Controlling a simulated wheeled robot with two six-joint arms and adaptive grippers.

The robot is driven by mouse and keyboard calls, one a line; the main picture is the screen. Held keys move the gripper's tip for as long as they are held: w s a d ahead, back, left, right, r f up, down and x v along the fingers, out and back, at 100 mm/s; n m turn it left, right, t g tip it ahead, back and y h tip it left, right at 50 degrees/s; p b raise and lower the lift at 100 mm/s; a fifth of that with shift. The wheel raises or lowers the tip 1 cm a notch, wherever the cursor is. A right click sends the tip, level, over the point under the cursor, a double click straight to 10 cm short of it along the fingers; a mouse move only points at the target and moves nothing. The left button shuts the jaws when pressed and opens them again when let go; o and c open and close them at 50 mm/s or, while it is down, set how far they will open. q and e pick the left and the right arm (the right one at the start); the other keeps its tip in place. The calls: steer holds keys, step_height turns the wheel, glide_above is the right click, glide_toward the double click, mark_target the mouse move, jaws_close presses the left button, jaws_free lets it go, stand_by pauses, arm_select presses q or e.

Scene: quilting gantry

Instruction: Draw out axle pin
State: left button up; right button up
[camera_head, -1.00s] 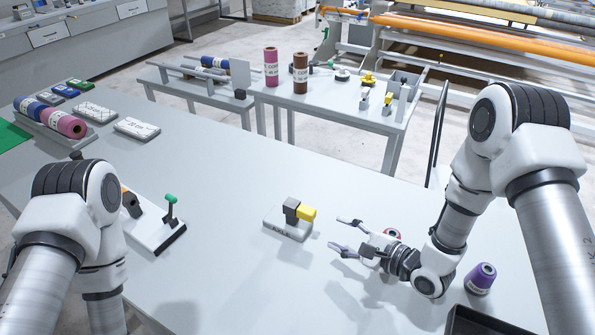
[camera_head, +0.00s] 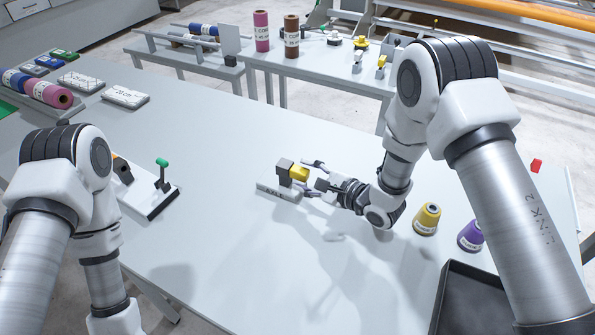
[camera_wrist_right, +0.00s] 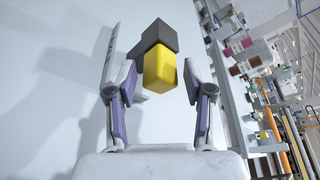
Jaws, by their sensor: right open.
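The yellow axle pin head (camera_head: 299,173) sticks out of a dark grey block (camera_head: 284,170) on a light grey base with lettering (camera_head: 270,189). My right gripper (camera_head: 309,176) comes from the right, open, with its fingertips on either side of the yellow head. In the right wrist view, the yellow head (camera_wrist_right: 160,70) lies between the two spread fingers of the gripper (camera_wrist_right: 159,78), with a visible gap to each. The dark block (camera_wrist_right: 153,36) is beyond it. My left arm is at the left; its gripper is out of view.
A fixture with a green-topped lever (camera_head: 162,165) stands left on the table. The table middle is clear. A back bench (camera_head: 275,72) carries spools.

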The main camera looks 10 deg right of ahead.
steer(key=shift+w+f, duration=0.1)
steer(key=shift+w, duration=0.1)
steer(key=c, duration=0.3)
jaws_close()
steer(key=shift+d, duration=0.1)
steer(key=shift+s+d+p, duration=0.35)
steer(key=shift+s+d, duration=0.35)
steer(key=shift+d, duration=0.25)
steer(key=shift+s+d+p, duration=0.3)
steer(key=shift+s+d, duration=0.4)
steer(key=shift+d, duration=0.25)
